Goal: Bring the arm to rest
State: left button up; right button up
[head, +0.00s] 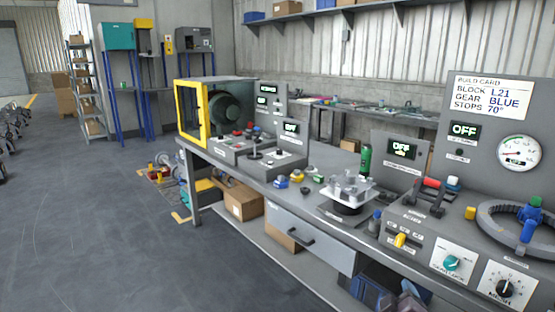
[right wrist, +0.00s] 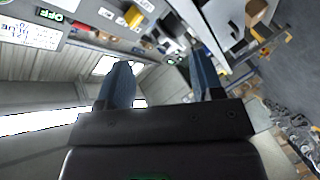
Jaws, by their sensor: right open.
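My right gripper (right wrist: 160,70) shows in the right wrist view as two blue fingers set wide apart on a dark palm. It is open, and nothing is held between the fingers. The wrist view is strongly rotated, with the bench and its panels along the top edge. In the head view I cannot make out the right gripper for certain; dark and blue shapes at the bottom edge are partly cut off. My left gripper is in neither view.
A long grey workbench (head: 335,262) runs from the back left to the front right. It bears a yellow-framed machine (head: 190,112), a clear block on a round stand (head: 348,190), a grey ring fixture (head: 490,218) and a build card (head: 490,97). The floor (head: 90,230) at the left is open.

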jog(key=s+f+m+g+y+p, duration=0.1)
jog(key=s+f, duration=0.3)
jog(key=s, duration=0.7)
jog(key=s+f+m+g+y+p, duration=0.1)
jog(key=s+f+m+y, duration=0.1)
jog(key=s, duration=0.9)
jog(key=s+f+m+g+y+p, duration=0.1)
jog(key=s+f, duration=0.4)
jog(key=s, duration=0.6)
jog(key=shift+a+f+m+g+y+p, duration=0.4)
jog(key=shift+m+g+p, duration=0.15)
jog(key=shift+m, duration=0.55)
jog(key=shift+w, duration=0.1)
jog(key=shift+c, duration=0.2)
